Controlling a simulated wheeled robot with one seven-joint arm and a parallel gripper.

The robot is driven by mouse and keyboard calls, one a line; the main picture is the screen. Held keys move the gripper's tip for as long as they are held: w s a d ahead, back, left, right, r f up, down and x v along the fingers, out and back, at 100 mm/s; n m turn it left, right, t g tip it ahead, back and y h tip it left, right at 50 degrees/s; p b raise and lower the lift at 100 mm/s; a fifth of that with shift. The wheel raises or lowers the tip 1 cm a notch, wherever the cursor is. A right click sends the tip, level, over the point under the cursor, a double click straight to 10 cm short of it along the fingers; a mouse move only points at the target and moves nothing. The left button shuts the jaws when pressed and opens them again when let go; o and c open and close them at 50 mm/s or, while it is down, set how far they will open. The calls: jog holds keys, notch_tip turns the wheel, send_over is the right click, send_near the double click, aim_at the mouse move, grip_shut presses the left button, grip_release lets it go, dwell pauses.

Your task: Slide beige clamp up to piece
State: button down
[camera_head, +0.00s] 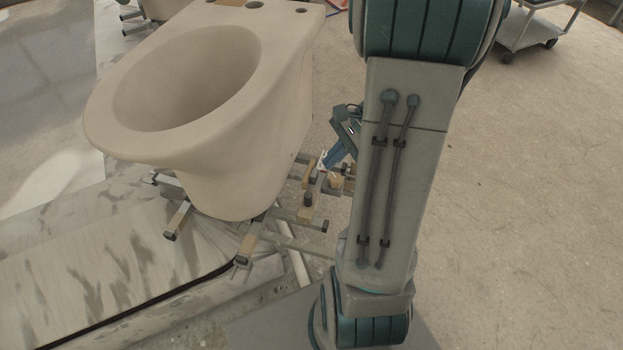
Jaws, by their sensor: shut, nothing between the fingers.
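The piece, a beige toilet bowl (238,120), stands upright on a metal frame left of my arm. Several beige clamp blocks sit on the bars at its right side. One beige clamp (309,174) is close to the bowl's right side; whether it touches cannot be told. Another beige block (335,184) is farther right, partly hidden by my arm. A block with a dark knob (306,212) is nearer the camera. My gripper (322,166) is small in view, pointing down among these blocks, shut and empty. Whether it touches a clamp cannot be told.
Metal support bars (180,216) stick out under the bowl. A grey stained platform (90,270) lies at the lower left. Part of another bowl (165,8) shows at the top left. A wheeled cart (528,28) stands at the top right. The floor at right is clear.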

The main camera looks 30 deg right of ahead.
jog(key=d+f+m+t+b, duration=0.2)
jog(key=d+f+m+b, duration=0.2)
jog(key=d+f+m, duration=0.6)
jog(key=n+b, duration=0.2)
send_near(304, 187)
jog(key=shift+s+a+f, duration=0.7)
jog(key=shift+s+f, duration=0.05)
jog(key=shift+s, duration=0.25)
jog(key=shift+s+a+f, duration=0.65)
jog(key=shift+s+f, duration=0.15)
jog(key=shift+s, duration=0.15)
jog(key=w+a+b, duration=0.1)
jog(key=w+a, duration=0.2)
jog(key=a, duration=0.1)
jog(key=shift+w, duration=0.4)
